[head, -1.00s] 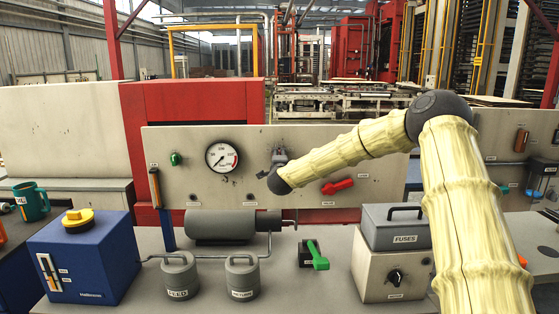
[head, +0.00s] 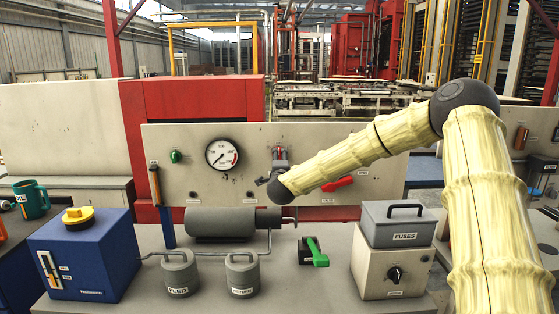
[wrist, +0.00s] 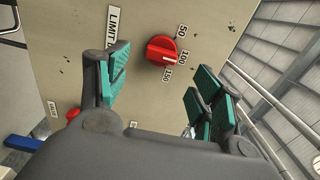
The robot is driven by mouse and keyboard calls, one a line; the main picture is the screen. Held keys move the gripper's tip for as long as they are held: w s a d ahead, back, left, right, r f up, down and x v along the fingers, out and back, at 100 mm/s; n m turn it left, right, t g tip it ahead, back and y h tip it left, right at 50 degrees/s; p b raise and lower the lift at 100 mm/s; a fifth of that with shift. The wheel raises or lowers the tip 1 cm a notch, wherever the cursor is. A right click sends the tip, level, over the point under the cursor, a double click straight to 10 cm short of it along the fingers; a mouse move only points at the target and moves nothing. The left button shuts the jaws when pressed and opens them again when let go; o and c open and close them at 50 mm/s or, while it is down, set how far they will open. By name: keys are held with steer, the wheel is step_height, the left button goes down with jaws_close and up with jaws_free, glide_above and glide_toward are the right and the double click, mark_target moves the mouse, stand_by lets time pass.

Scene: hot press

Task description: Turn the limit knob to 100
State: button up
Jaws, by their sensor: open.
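The limit knob (wrist: 161,50) is a round red knob on the beige panel in the wrist view, with the LIMIT label (wrist: 113,26) beside it. The marks 50, 100 and 150 run along its right side; I cannot tell for sure which mark it points to. My gripper (wrist: 160,84) is open, with one teal-padded finger to the left of the knob and the other to the lower right. The knob lies beyond the gap between the fingers, and no contact shows. In the head view my gripper (head: 275,166) is at the panel and largely hides the knob area.
A red lever (head: 338,184) sits on the panel (head: 200,188) right of my gripper, partly behind my arm. A gauge (head: 222,155) and a green knob (head: 174,156) are to the left. Below stand a grey cylinder (head: 220,222), a green-handled switch (head: 316,252) and the fuse box (head: 398,228).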

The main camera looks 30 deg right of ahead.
steer(key=v, duration=0.4)
steer(key=shift+s+a, duration=0.15)
steer(key=shift+s, duration=0.1)
steer(key=shift+f, duration=0.1)
